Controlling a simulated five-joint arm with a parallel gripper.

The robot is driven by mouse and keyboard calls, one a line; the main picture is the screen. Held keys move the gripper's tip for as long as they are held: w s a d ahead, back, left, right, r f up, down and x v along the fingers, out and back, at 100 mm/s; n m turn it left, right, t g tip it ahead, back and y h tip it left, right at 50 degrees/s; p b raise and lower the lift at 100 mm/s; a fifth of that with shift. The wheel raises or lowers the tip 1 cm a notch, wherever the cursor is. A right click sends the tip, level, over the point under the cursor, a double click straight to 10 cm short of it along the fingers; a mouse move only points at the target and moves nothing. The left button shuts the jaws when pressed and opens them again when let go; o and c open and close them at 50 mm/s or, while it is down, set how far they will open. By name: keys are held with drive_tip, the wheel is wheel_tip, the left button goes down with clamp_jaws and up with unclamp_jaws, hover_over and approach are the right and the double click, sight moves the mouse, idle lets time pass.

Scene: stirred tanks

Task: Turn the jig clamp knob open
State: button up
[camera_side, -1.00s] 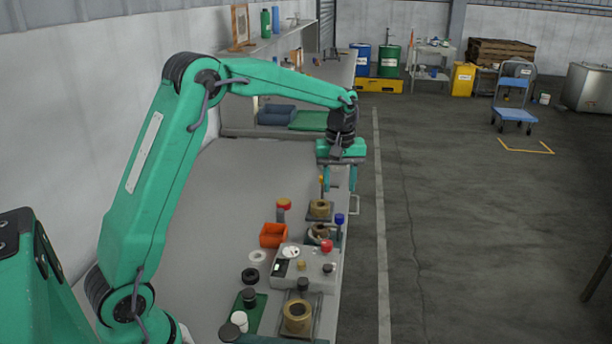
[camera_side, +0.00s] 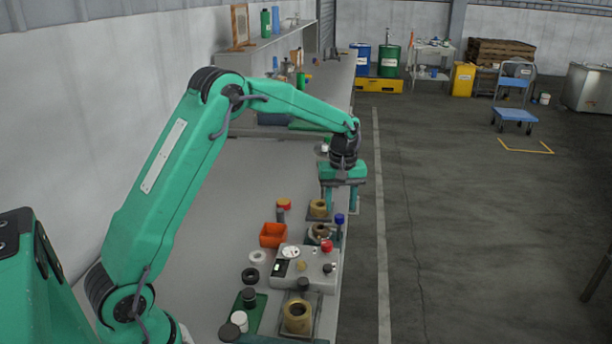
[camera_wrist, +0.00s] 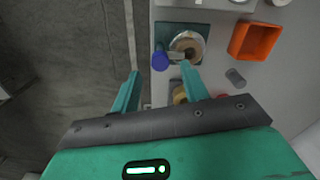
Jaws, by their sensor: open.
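A blue knob (camera_side: 340,218) stands on a post beside a brass ring (camera_side: 320,231) in a jig near the bench's front edge. In the wrist view the blue knob (camera_wrist: 160,61) has a short arm reaching over the ring (camera_wrist: 187,43). A second brass ring (camera_side: 318,208) sits just behind; its orange-topped post is hidden by my gripper. My gripper (camera_side: 342,201) is open, fingers down, above and behind the blue knob.
The floor is open to the right.

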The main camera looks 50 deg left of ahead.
sight(339, 216)
drive_tip(key=shift+f, duration=1.75)
clamp_jaws()
